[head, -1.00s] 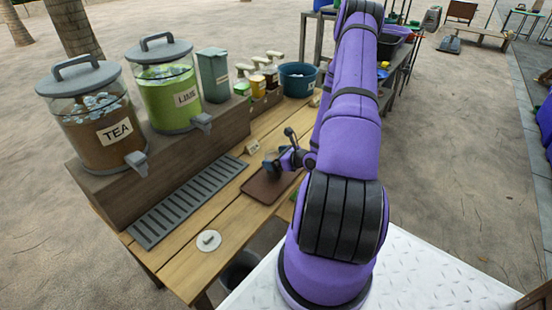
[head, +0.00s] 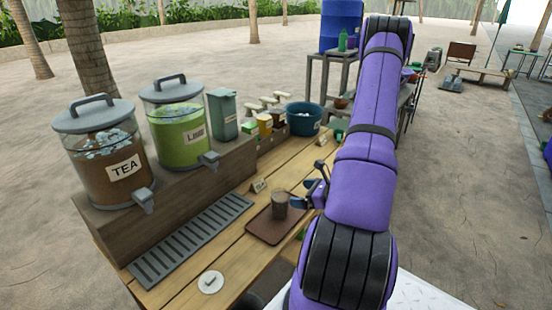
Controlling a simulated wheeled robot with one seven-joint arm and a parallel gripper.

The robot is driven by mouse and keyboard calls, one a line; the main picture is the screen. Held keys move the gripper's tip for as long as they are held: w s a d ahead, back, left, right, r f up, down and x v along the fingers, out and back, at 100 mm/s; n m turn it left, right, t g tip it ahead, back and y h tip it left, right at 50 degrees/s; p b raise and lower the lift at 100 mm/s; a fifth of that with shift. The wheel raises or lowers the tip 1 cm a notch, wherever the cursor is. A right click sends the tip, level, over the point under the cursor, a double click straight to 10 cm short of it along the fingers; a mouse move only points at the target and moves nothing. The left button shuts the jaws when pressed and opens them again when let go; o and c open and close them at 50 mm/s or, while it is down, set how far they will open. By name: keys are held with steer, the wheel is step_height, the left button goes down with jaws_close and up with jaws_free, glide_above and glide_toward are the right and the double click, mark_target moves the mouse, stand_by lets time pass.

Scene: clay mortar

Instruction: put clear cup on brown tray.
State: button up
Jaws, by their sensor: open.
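The clear cup (head: 280,205) stands upright on the brown tray (head: 264,231) in the head view. It looks brownish, and I cannot tell whether that is its contents or the tray showing through. My gripper (head: 305,193) is open just right of the cup, with its fingers pointing toward it. It appears apart from the cup. My purple arm hides the tray's surroundings on the right.
Tea (head: 104,158) and lime (head: 180,128) dispensers stand on a raised wooden shelf. A grey drip grate (head: 190,240) lies left of the tray. A small card (head: 257,186) stands behind the tray, and a white disc (head: 210,282) lies in front.

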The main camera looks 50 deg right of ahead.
steer(key=w+a+r+n+g+y, duration=0.3)
steer(key=a+r+n+g+y, duration=0.1)
steer(key=a+r+n, duration=0.6)
steer(key=w+a+r+n+g+y, duration=0.25)
steer(key=a+r+n+g, duration=0.25)
steer(key=a+r+n, duration=0.5)
steer(key=s+a+r+n+h, duration=0.4)
steer(key=s+a+r+n, duration=0.1)
steer(key=r, duration=0.4)
steer(key=s+a+r+n+t+h, duration=0.1)
steer(key=s+a+r+n+h, duration=0.4)
steer(key=s+r+n, duration=0.3)
step_height(320, 180, up, 2)
steer(key=shift+s+a+r+n, duration=0.2)
steer(key=shift+s+a+n, duration=0.1)
steer(key=shift+s+a, duration=0.3)
